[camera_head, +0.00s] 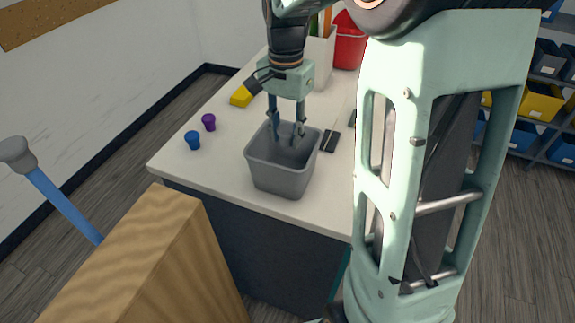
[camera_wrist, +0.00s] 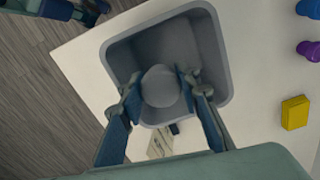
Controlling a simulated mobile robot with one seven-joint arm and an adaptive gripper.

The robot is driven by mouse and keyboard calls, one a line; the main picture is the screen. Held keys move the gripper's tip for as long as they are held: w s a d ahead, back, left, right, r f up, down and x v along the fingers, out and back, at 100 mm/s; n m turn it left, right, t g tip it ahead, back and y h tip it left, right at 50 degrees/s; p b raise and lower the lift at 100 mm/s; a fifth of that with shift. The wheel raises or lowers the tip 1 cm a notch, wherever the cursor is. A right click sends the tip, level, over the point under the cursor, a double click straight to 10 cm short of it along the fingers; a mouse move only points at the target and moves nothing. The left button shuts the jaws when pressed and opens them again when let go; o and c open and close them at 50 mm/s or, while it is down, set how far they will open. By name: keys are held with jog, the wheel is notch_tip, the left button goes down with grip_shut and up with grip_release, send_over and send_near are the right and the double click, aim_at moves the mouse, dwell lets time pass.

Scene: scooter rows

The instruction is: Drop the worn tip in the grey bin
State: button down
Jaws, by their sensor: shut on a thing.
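The grey bin (camera_head: 282,180) is an open-topped box on the white table, near its front edge. My gripper (camera_head: 287,131) points down at the bin's opening, with its fingertips inside the rim outline in the head view. In the wrist view my gripper (camera_wrist: 158,88) is shut on a round grey piece, the worn tip (camera_wrist: 161,86), held over the inside of the bin (camera_wrist: 222,40). In the head view the tip is hard to tell from the fingers and bin.
Blue (camera_head: 193,140) and purple (camera_head: 209,122) pieces stand left of the bin, with a yellow block (camera_head: 241,96) behind. A red bucket (camera_head: 349,42) stands at the back. A blue pole with a grey end (camera_head: 62,205) rises at the left, beside a wooden block (camera_head: 140,255).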

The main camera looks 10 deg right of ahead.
aim_at(286, 143)
notch_tip(286, 143, down, 3)
jog(key=shift+f+b, duration=0.2)
jog(key=shift+b, duration=0.75)
jog(key=c, duration=1.4)
grip_release()
jog(key=shift+o, duration=0.2)
jog(key=shift+r, duration=0.1)
notch_tip(286, 143, up, 12)
jog(key=shift+d, duration=0.1)
